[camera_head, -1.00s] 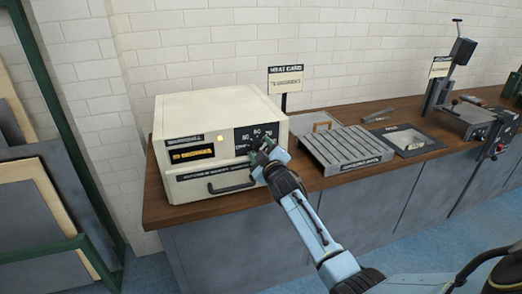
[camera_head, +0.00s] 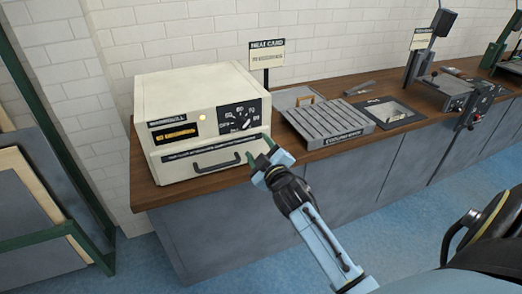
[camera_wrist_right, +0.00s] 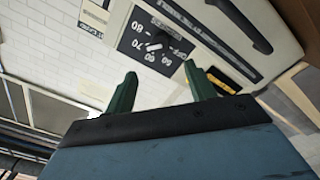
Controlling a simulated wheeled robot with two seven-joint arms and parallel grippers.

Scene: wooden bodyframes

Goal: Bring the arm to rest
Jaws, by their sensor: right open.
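My right gripper (camera_head: 262,157) is open and empty in the head view, just in front of the lower right corner of a cream box-shaped heater (camera_head: 190,90). Its two green fingers also show spread apart in the right wrist view (camera_wrist_right: 160,92). The dial panel shows beyond the fingers in the wrist view (camera_wrist_right: 155,42). My left gripper is not in view.
The heater stands on a wooden-topped bench (camera_head: 200,187). A sign (camera_head: 266,53) stands behind it. Green-framed racking with boards (camera_head: 45,200) stands at left. Blue floor in front is clear.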

